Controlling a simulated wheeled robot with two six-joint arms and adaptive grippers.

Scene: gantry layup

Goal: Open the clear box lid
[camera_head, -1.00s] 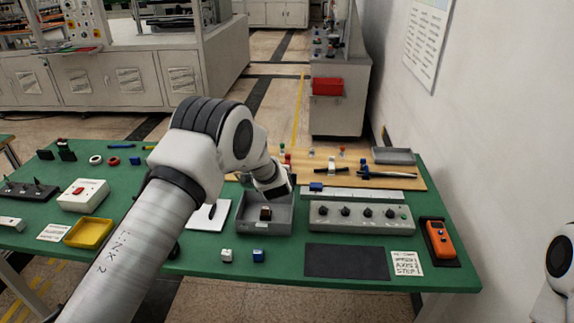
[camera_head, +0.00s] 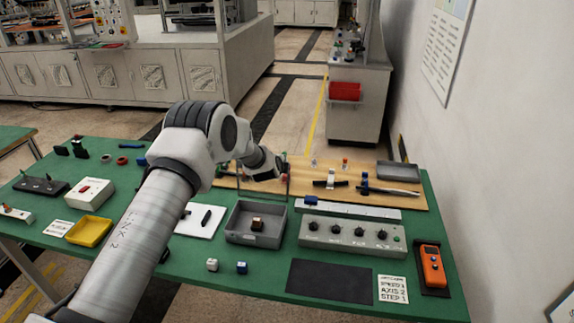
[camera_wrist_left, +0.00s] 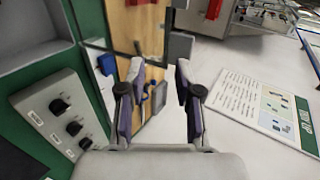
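The box (camera_head: 232,238) is a grey open-topped tray on the green table in the head view, with a small brown block (camera_head: 257,224) inside. A thin dark frame (camera_head: 289,183) stands upright at its rear; it looks like the clear lid's edge, though the pane is barely visible. My left gripper (camera_head: 274,166) is behind the box, beside this frame; its fingers are hard to make out there. In the left wrist view my left gripper (camera_wrist_left: 160,95) has its fingers apart with nothing between them. I cannot tell if a finger touches the lid. My right gripper is not in view.
A grey knob panel (camera_head: 352,235) stands right of the box. A wooden board (camera_head: 400,198) with small tools lies behind. A white pad (camera_head: 190,225) is to the left, and white and blue cubes (camera_head: 241,267) are in front. A dark mat (camera_head: 330,282) lies front right.

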